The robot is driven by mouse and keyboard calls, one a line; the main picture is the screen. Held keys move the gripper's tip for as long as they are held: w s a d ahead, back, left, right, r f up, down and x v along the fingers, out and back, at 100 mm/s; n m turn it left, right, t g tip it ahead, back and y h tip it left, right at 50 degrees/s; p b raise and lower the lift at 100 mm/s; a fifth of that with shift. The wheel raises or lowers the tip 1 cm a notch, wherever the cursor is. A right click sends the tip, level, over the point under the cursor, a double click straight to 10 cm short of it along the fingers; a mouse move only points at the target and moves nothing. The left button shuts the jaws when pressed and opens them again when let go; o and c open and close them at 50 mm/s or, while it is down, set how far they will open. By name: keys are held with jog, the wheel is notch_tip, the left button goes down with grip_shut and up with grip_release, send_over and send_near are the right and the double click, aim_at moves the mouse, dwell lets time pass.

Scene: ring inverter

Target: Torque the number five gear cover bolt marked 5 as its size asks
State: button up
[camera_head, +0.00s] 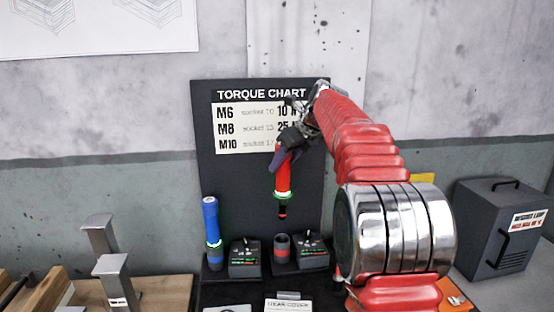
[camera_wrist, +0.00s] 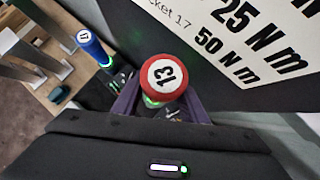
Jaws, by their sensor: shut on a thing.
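My gripper (camera_head: 287,152) is shut on a red torque tool (camera_head: 283,180) and holds it upright, with a lit green ring near its lower end. Its tip is above an empty red-rimmed holder (camera_head: 282,248), apart from it. In the wrist view the red tool's cap (camera_wrist: 163,77) reads 13, between my purple fingers. A blue tool (camera_head: 210,225) stands in a dock at the left; its cap (camera_wrist: 84,37) reads 17. The torque chart (camera_head: 240,130) lists M6, M8 and M10, partly hidden by my arm. The bolt marked 5 is not in view.
Dark control boxes (camera_head: 244,258) stand beside the holders. A card reading gear cover (camera_head: 288,304) is at the bottom edge. Metal stands (camera_head: 115,275) are on the left bench. A grey lamp box (camera_head: 500,230) stands at the right.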

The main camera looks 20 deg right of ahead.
jog(key=shift+d+r, duration=0.15)
jog(key=shift+w, duration=0.1)
jog(key=shift+a, duration=0.2)
send_over(284, 207)
jog(key=shift+w+a+f, duration=0.1)
jog(key=shift+f, duration=1.8)
jog(key=shift+w+a+f, duration=0.1)
jog(key=shift+f, duration=6.4)
jog(key=o, duration=1.4)
jog(key=shift+f, duration=0.1)
jog(key=shift+f, duration=0.1)
